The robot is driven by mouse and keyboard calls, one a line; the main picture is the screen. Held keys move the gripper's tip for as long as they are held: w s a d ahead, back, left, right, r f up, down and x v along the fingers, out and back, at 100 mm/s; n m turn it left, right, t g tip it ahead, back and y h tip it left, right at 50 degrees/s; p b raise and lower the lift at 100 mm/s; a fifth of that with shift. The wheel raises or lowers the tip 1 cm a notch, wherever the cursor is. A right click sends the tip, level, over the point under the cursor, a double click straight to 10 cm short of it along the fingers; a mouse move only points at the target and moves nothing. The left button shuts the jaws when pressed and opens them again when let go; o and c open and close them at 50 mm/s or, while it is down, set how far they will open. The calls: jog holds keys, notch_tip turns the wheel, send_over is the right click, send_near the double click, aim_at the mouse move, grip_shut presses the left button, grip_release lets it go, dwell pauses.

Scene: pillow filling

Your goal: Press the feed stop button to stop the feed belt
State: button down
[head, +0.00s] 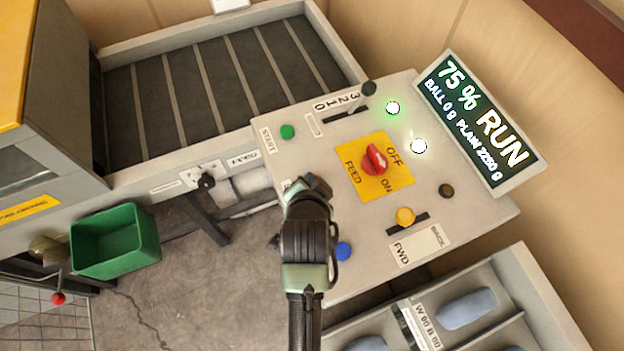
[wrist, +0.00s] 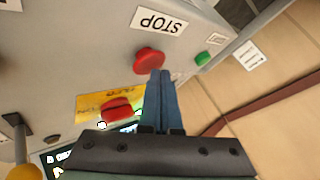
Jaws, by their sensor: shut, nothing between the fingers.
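The red stop button (wrist: 148,60) sits on the grey control panel (head: 330,240) beside a STOP label (wrist: 160,20) in the wrist view. In the head view it is hidden behind my gripper (head: 310,188). The blue fingers of my gripper (wrist: 160,76) are shut and empty, with their tips at the button's edge in the wrist view. I cannot tell whether they touch it. The feed belt (head: 190,90), dark with pale slats, lies at the upper left. The display (head: 478,122) reads 75 % RUN.
A green start button (head: 288,131) and a red feed switch (head: 374,158) on a yellow plate are near my gripper. A green bin (head: 115,242) hangs at left.

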jog(key=shift+f, duration=0.35)
jog(key=shift+r, duration=0.1)
dwell(0.3)
jog(key=shift+r+p, duration=0.9)
notch_tip(320, 180, up, 5)
jog(key=p, duration=0.5)
jog(key=shift+r, duration=0.1)
dwell(0.5)
